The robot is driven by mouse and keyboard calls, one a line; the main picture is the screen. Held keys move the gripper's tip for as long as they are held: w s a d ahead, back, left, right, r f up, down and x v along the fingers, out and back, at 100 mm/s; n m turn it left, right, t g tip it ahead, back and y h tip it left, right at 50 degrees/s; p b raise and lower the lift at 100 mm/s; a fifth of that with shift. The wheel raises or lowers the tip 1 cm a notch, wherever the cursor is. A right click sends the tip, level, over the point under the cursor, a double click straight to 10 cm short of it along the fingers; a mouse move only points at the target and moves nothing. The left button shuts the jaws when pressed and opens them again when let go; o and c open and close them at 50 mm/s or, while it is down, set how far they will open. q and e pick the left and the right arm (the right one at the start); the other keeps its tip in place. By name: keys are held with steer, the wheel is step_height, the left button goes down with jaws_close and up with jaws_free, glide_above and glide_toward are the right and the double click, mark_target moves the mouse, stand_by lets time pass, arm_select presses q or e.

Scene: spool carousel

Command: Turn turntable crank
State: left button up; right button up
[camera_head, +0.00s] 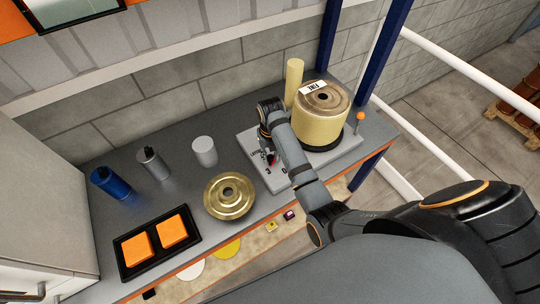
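A large pale yellow spool (318,127) with a brown top and a white label sits on the round black turntable (328,148) at the back right of the bench. The turntable stands on a grey base plate (269,180) with printed marks. An orange knob (360,116) on a thin upright rod, which looks like the crank handle, stands at the right end of the plate. My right gripper (270,158) points down over the left part of the plate, left of the spool and well away from the knob. A small red part shows at its fingers; their opening is unclear. My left gripper is out of view.
A brass spool (230,195), white cylinder (204,151), grey bottle (153,163) and blue bottle (110,182) stand left. A black tray (157,265) holds two orange blocks. A yellow post (293,82) stands behind the plate; blue uprights (386,52) flank the right end.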

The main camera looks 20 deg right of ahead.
steer(key=o, duration=0.3)
steer(key=shift+d, duration=0.1)
